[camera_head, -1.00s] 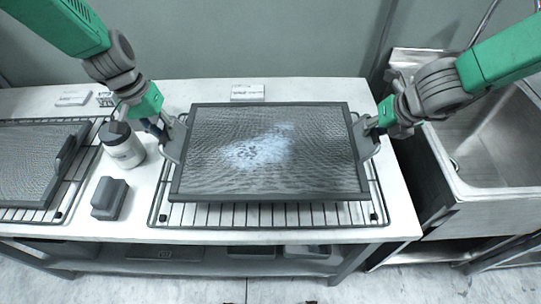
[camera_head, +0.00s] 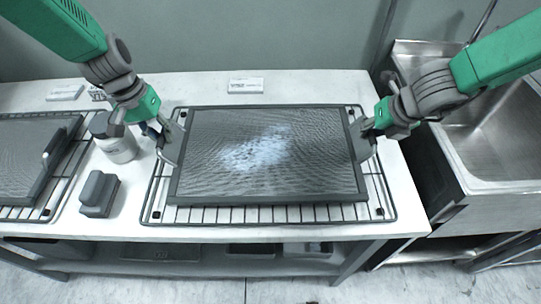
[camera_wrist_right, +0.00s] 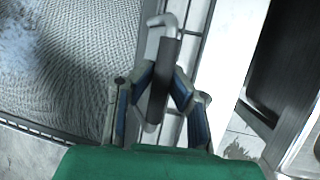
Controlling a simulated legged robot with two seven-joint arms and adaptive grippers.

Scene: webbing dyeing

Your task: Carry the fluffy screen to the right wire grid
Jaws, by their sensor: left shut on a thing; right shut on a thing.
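The fluffy screen (camera_head: 265,185), a dark-framed mesh panel with a pale bluish-white fluffy patch in its middle, lies roughly level over the right wire grid (camera_head: 385,205). The grid's bars show along the front and both sides; the screen hides the rest. I cannot tell whether screen and grid touch. My left gripper (camera_head: 168,140) is shut on the screen's left handle. My right gripper (camera_head: 367,132) is shut on its right handle. In the right wrist view, the right gripper's fingers (camera_wrist_right: 160,88) close around the dark handle beside the mesh (camera_wrist_right: 60,60).
Another screen (camera_head: 20,165) rests on the left wire grid (camera_head: 62,190). A lidded jar (camera_head: 117,150) and a grey block (camera_head: 98,195) stand between the grids. A small label card (camera_head: 246,86) lies behind the screen. A steel sink (camera_head: 490,150) is beyond the table's right edge.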

